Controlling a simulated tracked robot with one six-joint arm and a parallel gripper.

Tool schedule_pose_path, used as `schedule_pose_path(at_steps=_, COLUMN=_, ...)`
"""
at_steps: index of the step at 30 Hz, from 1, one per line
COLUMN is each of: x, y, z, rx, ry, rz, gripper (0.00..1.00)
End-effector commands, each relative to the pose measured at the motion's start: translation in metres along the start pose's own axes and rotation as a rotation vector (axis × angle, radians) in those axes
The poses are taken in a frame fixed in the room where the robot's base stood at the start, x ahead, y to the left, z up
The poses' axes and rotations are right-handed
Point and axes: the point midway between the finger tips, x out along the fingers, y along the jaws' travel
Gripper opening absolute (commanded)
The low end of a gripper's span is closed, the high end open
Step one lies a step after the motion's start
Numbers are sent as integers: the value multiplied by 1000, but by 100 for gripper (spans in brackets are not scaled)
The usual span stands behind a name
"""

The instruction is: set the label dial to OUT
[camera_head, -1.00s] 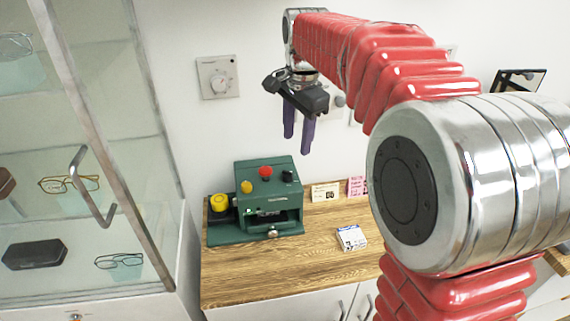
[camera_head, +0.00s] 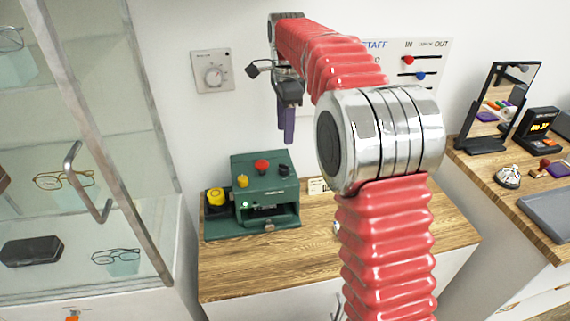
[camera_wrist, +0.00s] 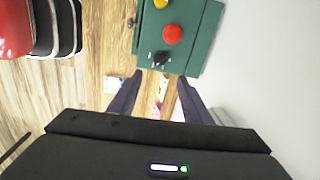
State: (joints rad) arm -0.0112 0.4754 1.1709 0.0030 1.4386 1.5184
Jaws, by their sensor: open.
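A green machine (camera_head: 268,208) stands on the wooden counter, with a small black dial (camera_head: 283,169) on its top at the right. The dial also shows in the wrist view (camera_wrist: 162,58) with small pale marks around it, too small to read. My gripper (camera_head: 287,138) hangs above the machine's right side, its purple fingers pointing down. In the wrist view my gripper (camera_wrist: 161,82) is open and empty, its fingertips apart, with the dial just beyond them in the picture. It does not appear to touch the dial.
The machine also has a red button (camera_head: 262,166), a yellow knob (camera_head: 242,181) and a yellow button (camera_head: 216,197) at its left. A glass cabinet (camera_head: 75,160) stands left. A wall thermostat (camera_head: 213,74) and STAFF board (camera_head: 425,65) are behind. My forearm hides part of the counter.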

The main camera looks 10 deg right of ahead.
Motion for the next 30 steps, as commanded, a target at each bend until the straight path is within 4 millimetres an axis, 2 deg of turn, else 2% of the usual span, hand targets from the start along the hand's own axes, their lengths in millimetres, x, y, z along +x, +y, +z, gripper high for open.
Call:
schedule_pose_path(at_steps=5, x=15, y=0, z=0, rx=-1, ry=0, rz=2, gripper=44)
schedule_pose_path(at_steps=24, x=111, y=1, z=0, rx=-2, ry=0, rz=3, gripper=44)
schedule_pose_path(at_steps=30, x=131, y=0, z=1, rx=-2, ry=0, rz=2, gripper=44)
